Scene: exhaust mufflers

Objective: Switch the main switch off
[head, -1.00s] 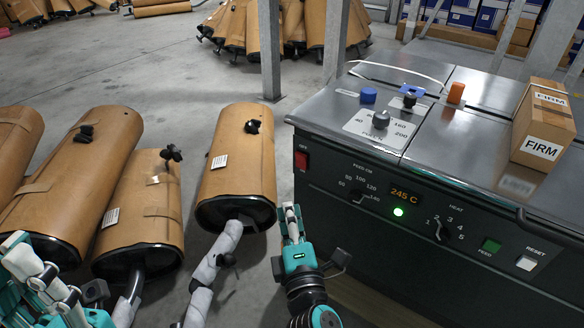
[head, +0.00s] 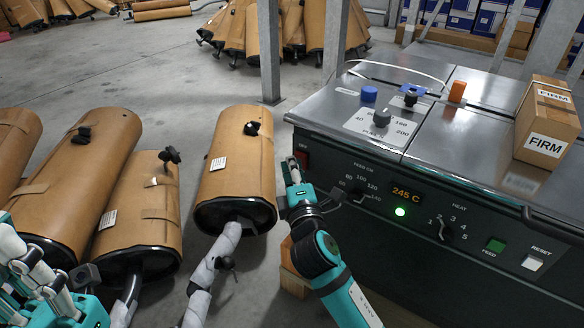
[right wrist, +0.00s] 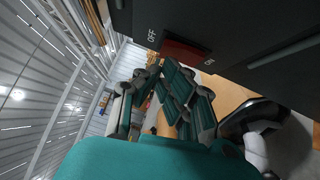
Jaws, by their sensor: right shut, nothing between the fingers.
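The main switch is a red rocker on the left end of the dark machine front. In the right wrist view the main switch (right wrist: 187,54) shows between the labels OFF and ON. In the head view only a dark red part of it (head: 302,158) shows beside my right gripper (head: 292,166). That gripper is shut and empty, its fingertips (right wrist: 163,72) close to the switch; I cannot tell whether they touch it. My left gripper (head: 32,262) is at the lower left, away from the machine, its finger state unclear.
The machine's display (head: 407,194) reads 245 C and a green lamp (head: 400,212) is lit. A FIRM box (head: 546,125) sits on the machine top (head: 450,140). Brown-wrapped mufflers (head: 238,165) stand to the left, one just beside my right gripper.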

